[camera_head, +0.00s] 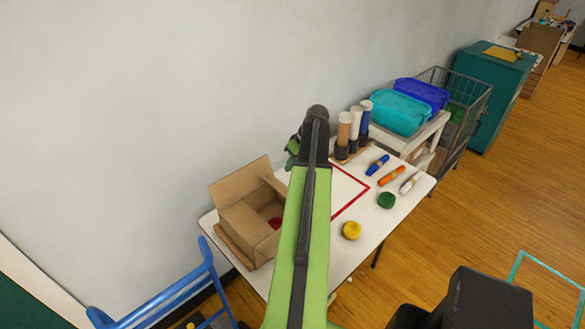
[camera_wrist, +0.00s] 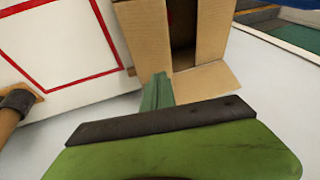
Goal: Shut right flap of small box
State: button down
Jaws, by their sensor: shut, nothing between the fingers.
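The small cardboard box (camera_head: 243,224) stands open at the left end of the white table. One flap stands up at its back (camera_head: 240,178), and another hangs outward at its front-left side (camera_head: 236,250). My arm hides the box's right side in the head view, so I cannot tell how its right flap lies there. In the wrist view the box (camera_wrist: 146,38) shows at the top, its opening dark, with a flap (camera_wrist: 208,80) spread outward. My gripper (camera_wrist: 157,90) is shut and empty, its green fingertips close to the box; contact is unclear. It also shows partly in the head view (camera_head: 292,148).
A red item (camera_head: 275,223) lies inside the box. Paint tubes (camera_head: 344,128) stand at the back. A blue rail (camera_head: 190,285) is at the front left. The wall is close behind.

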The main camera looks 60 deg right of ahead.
jog(key=b, duration=0.5)
send_over(278, 190)
jog(key=s+d, duration=0.2)
jog(key=d, duration=0.1)
notch_tip(278, 190, down, 7)
jog(key=shift+w+a+r, duration=0.1)
jog(key=shift+w+r, duration=0.05)
jog(key=shift+r, duration=0.05)
jog(key=shift+w+a+f+b, duration=0.2)
jog(key=shift+a+f+b, duration=0.6)
jog(key=shift+a, duration=0.25)
jog(key=shift+w, duration=0.1)
